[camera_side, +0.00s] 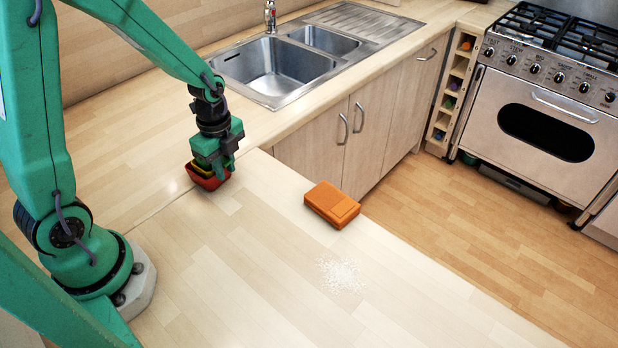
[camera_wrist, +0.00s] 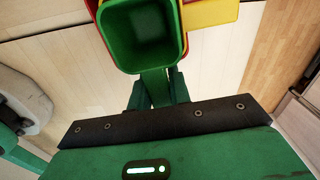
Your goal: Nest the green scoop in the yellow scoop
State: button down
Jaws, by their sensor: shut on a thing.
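My gripper (camera_wrist: 158,92) is shut on the handle of the green scoop (camera_wrist: 142,34), whose open bowl faces the wrist camera. In the wrist view the yellow scoop (camera_wrist: 209,12) shows to the right of the green bowl and is partly hidden by it. In the side view my gripper (camera_side: 214,158) is low over the counter. The yellow scoop's rim (camera_side: 201,168) shows just under it, within a red scoop (camera_side: 207,182). The green bowl overlaps the yellow scoop in the wrist view; I cannot tell whether they touch.
An orange box (camera_side: 332,204) lies at the counter's edge, right of the scoops. A patch of white grains (camera_side: 342,274) is on the counter nearer the camera. The sink (camera_side: 275,68) is behind, and the cooker (camera_side: 545,110) stands far right. The counter between scoops and box is clear.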

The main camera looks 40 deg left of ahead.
jog(key=shift+f, duration=0.85)
jog(key=c, duration=1.2)
grip_release()
jog(key=shift+c, duration=0.2)
jog(key=shift+r, duration=0.1)
jog(key=shift+r, duration=3.75)
